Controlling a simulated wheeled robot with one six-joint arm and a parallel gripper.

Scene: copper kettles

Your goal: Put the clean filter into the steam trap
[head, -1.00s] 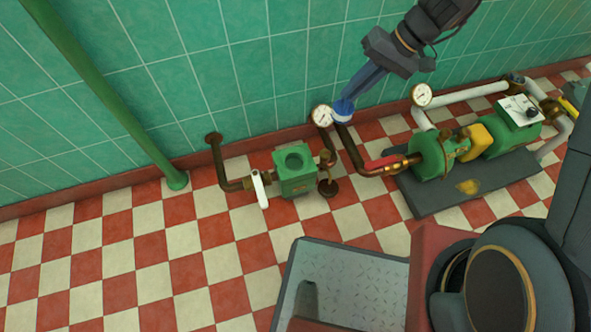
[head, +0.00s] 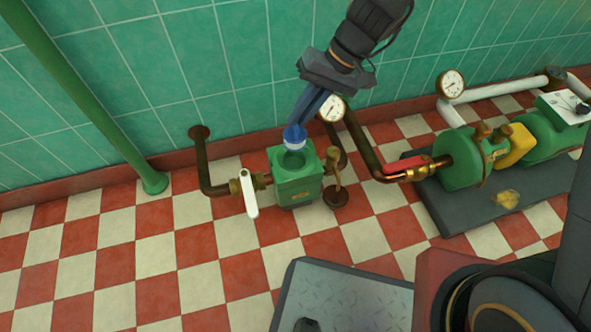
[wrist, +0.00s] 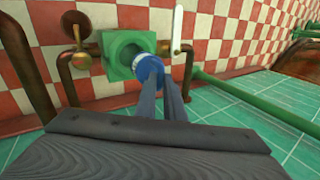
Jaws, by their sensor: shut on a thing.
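The steam trap (head: 298,190) is a green box on the floor pipework with a round dark opening in its top. It also shows in the wrist view (wrist: 122,46). My gripper (head: 300,123) reaches down from above and is shut on the clean filter (head: 294,139), a small blue and whitish round piece. In the head view the filter overlaps the back edge of the opening. In the wrist view the filter (wrist: 149,70) sits between the fingertips, in front of the trap's round mouth. I cannot tell whether it touches the rim.
A valve with a white lever (head: 249,194) is left of the trap. A brass fitting (head: 333,168) and a pressure gauge (head: 332,108) stand close on its right. A green pump (head: 470,158) is farther right. A green pole (head: 90,100) rises at left.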

